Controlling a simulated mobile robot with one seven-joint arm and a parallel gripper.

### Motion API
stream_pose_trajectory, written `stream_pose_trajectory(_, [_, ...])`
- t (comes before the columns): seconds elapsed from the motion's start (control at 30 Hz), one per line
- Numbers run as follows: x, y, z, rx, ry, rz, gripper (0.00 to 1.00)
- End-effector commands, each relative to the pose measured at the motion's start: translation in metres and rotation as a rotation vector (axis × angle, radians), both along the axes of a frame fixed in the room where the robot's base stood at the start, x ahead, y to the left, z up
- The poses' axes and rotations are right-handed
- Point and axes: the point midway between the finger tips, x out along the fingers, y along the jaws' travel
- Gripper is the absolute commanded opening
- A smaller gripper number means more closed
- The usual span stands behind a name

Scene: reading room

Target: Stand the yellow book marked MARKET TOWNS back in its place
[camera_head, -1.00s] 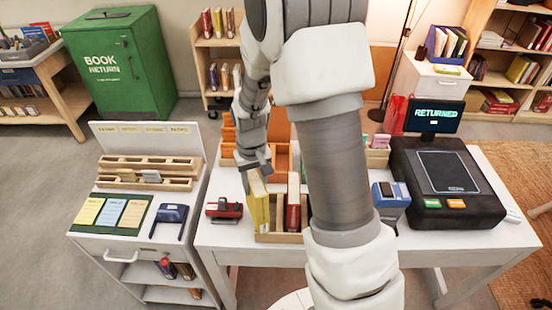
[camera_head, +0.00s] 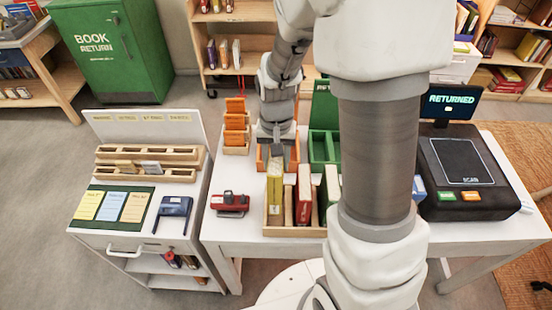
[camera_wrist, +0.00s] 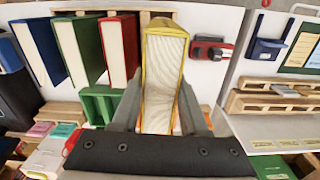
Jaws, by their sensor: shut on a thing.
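The yellow book (camera_head: 274,188) is upright at the left end of a pale wooden book rack (camera_head: 292,232) on the white table. My gripper (camera_head: 277,152) is shut on its upper part, from above and behind. In the wrist view the book (camera_wrist: 162,62) stands between the two fingers, with its pale page edges facing the camera. Its lettering cannot be read. The rack's front wall hides its lower end, so I cannot tell whether it touches the rack floor. A red book (camera_head: 304,192) and a green book (camera_head: 329,185) stand to its right in the rack.
A red device (camera_head: 230,203) sits left of the rack. Orange trays (camera_head: 236,125) and a green tray (camera_head: 322,147) stand behind. A black scanner (camera_head: 465,170) is at right. In the wrist view a blue book (camera_wrist: 38,50) stands beyond the green one.

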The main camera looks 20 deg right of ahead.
Motion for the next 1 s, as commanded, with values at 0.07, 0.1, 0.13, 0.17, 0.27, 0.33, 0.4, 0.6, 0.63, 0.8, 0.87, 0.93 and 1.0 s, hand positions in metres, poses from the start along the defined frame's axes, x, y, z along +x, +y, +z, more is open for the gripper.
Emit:
stream_pose_trajectory(0.07, [0.001,0.000,-0.004,0.000,-0.001,0.001,0.00])
stream_pose_trajectory(0.1, [0.001,0.000,-0.006,0.001,-0.001,0.001,0.00])
stream_pose_trajectory(0.13, [0.001,0.000,-0.007,0.000,-0.002,0.001,0.00])
stream_pose_trajectory(0.17, [0.001,0.000,-0.009,0.000,-0.002,0.002,0.00])
stream_pose_trajectory(0.27, [0.001,0.000,-0.015,0.000,-0.002,0.002,0.00])
stream_pose_trajectory(0.33, [0.001,0.000,-0.020,0.000,-0.002,0.002,0.00])
stream_pose_trajectory(0.4, [0.001,0.000,-0.025,0.000,-0.002,0.002,0.00])
stream_pose_trajectory(0.6, [0.001,0.000,-0.038,0.000,-0.001,0.003,0.00])
stream_pose_trajectory(0.63, [0.001,0.000,-0.040,0.000,-0.001,0.003,0.00])
stream_pose_trajectory(0.8, [0.001,0.000,-0.052,0.000,-0.001,0.003,0.00])
stream_pose_trajectory(0.87, [0.001,0.000,-0.056,0.001,-0.001,0.003,0.00])
stream_pose_trajectory(0.93, [0.001,0.000,-0.060,0.000,-0.002,0.003,0.00])
stream_pose_trajectory(1.0, [0.001,0.000,-0.065,0.000,-0.002,0.003,0.00])
